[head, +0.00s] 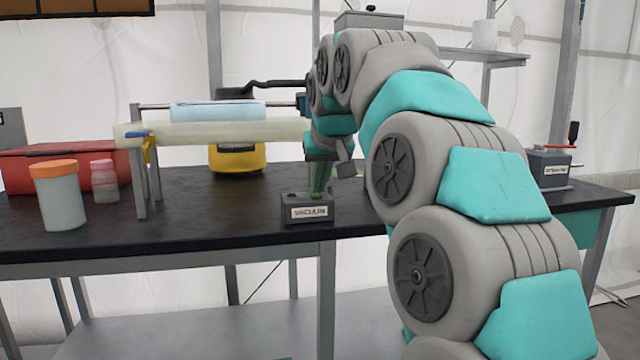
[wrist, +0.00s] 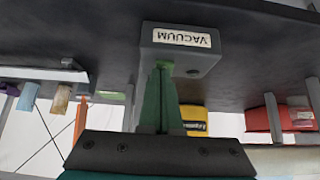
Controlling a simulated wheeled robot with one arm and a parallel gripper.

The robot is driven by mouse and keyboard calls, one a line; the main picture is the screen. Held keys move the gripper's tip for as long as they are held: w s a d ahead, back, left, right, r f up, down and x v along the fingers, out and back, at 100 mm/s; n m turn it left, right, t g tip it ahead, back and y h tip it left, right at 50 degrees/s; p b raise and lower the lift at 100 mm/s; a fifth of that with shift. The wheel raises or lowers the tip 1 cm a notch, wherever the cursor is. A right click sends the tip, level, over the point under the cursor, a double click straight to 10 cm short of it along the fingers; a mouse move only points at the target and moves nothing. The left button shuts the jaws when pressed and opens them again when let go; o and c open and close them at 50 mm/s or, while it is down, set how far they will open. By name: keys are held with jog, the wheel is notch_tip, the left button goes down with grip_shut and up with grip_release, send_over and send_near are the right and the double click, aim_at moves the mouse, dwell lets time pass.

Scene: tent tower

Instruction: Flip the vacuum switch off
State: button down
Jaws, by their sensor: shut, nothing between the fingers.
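The vacuum switch box (head: 307,208) is a small grey block labelled VACUUM near the front edge of the black table. It also shows in the wrist view (wrist: 180,48), with its label upside down. My gripper (head: 320,188) points down at the box's top from just behind it. In the wrist view my green fingers (wrist: 160,68) are together and empty, their tips at or very close to the box. The switch lever itself cannot be made out; the fingers may hide it. I cannot tell whether the tips touch the box.
A jar with an orange lid (head: 58,195), a pink-lidded bottle (head: 104,181) and a red case (head: 40,165) stand at the left. A roller stand (head: 215,132) is behind.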

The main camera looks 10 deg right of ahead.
jog(key=shift+w+r, duration=0.1)
jog(key=shift+w+r+p, duration=0.25)
jog(key=shift+w+p, duration=0.35)
jog(key=shift+w, duration=0.1)
jog(key=shift+s+r, duration=0.1)
jog(key=shift+r, duration=0.15)
jog(key=r+p, duration=0.2)
jog(key=r, duration=0.1)
jog(key=r+p, duration=0.1)
jog(key=shift+s+r, duration=0.2)
jog(key=shift+s, duration=0.15)
jog(key=s+r+b, duration=0.1)
jog(key=s+r, duration=0.3)
jog(key=s, duration=0.4)
jog(key=shift+r+b, duration=0.3)
jog(key=shift+b, duration=0.05)
jog(key=shift+s, duration=0.15)
